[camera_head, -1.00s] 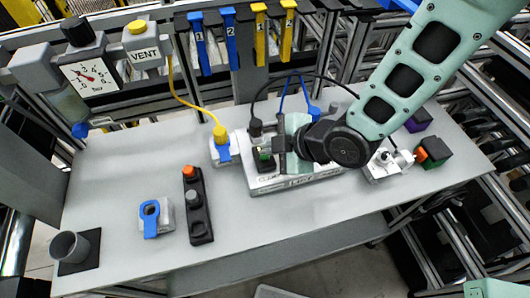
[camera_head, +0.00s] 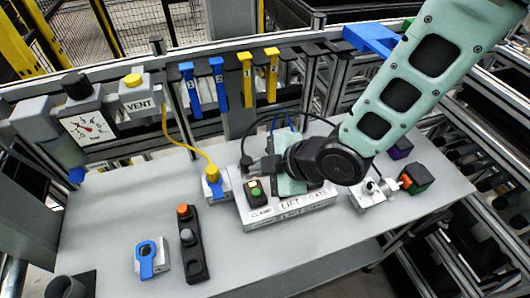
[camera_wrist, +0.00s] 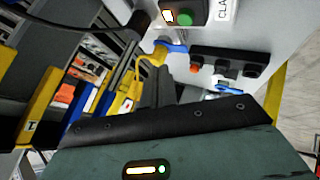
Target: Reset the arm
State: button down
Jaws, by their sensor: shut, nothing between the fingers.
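My gripper (camera_wrist: 158,75) shows in the wrist view as two dark fingers close together, shut and empty. The fingers are hard to make out there against dark connectors. A small box with a green button (camera_head: 257,194) sits on the block's left part. It also shows at the top of the wrist view (camera_wrist: 184,17).
A yellow-cabled connector (camera_head: 213,176), a black button strip (camera_head: 192,240) and a blue-ringed fixture (camera_head: 146,257) stand to the left. A white fitting (camera_head: 371,194) and a green-black block (camera_head: 416,179) are on the right. Blue and yellow tags hang from the rail behind.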

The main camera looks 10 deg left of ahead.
jog(key=s+d+r+m+g+h+b, duration=0.1)
jog(key=s+d+r+m+h+b, duration=0.1)
jog(key=d+m, duration=0.3)
jog(key=s+d+r+m+h+b, duration=0.2)
jog(key=s+d+m, duration=0.3)
jog(key=d, duration=0.5)
jog(key=s+d+r+m+g+h+b, duration=0.1)
jog(key=s+d+m+h, duration=0.3)
jog(key=d, duration=0.4)
jog(key=shift+d+r+m+g+b, duration=0.15)
jog(key=shift+r+m+g+b, duration=0.25)
jog(key=shift+r+m, duration=0.5)
jog(key=shift+s, duration=0.1)
